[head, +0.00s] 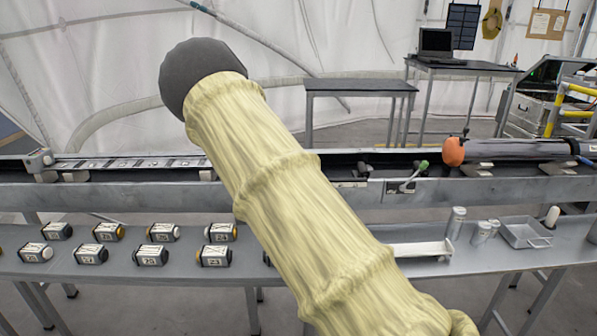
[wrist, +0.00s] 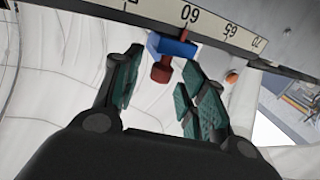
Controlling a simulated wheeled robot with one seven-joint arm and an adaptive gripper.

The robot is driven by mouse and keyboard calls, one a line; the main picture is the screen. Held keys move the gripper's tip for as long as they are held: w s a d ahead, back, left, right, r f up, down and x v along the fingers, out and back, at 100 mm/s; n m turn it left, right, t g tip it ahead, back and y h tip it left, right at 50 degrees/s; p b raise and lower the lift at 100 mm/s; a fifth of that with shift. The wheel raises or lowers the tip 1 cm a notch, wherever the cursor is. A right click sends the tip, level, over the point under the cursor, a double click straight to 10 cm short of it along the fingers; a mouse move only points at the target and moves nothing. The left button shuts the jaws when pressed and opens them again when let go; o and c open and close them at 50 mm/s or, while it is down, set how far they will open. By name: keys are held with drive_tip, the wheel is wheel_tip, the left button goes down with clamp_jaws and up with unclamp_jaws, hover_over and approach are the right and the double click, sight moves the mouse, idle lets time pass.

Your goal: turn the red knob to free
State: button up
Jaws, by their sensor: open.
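In the wrist view, a small red knob (wrist: 161,72) sticks out from a blue block (wrist: 172,47) on a pale scale (wrist: 215,25) with black numbers, among them 60, 65 and 70. My gripper (wrist: 160,64) is open. Its two green-padded fingers stand on either side of the red knob, with gaps showing on both sides. The knob is not visible in the head view, where my yellow-sleeved arm covers the middle and my gripper's fingers do not show.
In the head view, a long grey rail (head: 480,188) crosses the scene. A lower bench (head: 120,271) holds several small labelled boxes, metal cylinders and a tray (head: 526,233). A table with a laptop (head: 437,46) stands behind. White tent fabric hangs at the back.

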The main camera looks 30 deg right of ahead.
clamp_jaws()
drive_tip(key=shift+d, duration=0.1)
drive_tip(key=shift+d+n+y+p, duration=0.15)
drive_tip(key=shift+n+y+p, duration=0.3)
drive_tip(key=shift+n+y, duration=1)
drive_tip(key=shift+d+n+y+p, duration=0.1)
drive_tip(key=shift+n+y+p, duration=0.5)
drive_tip(key=shift+y, duration=1.45)
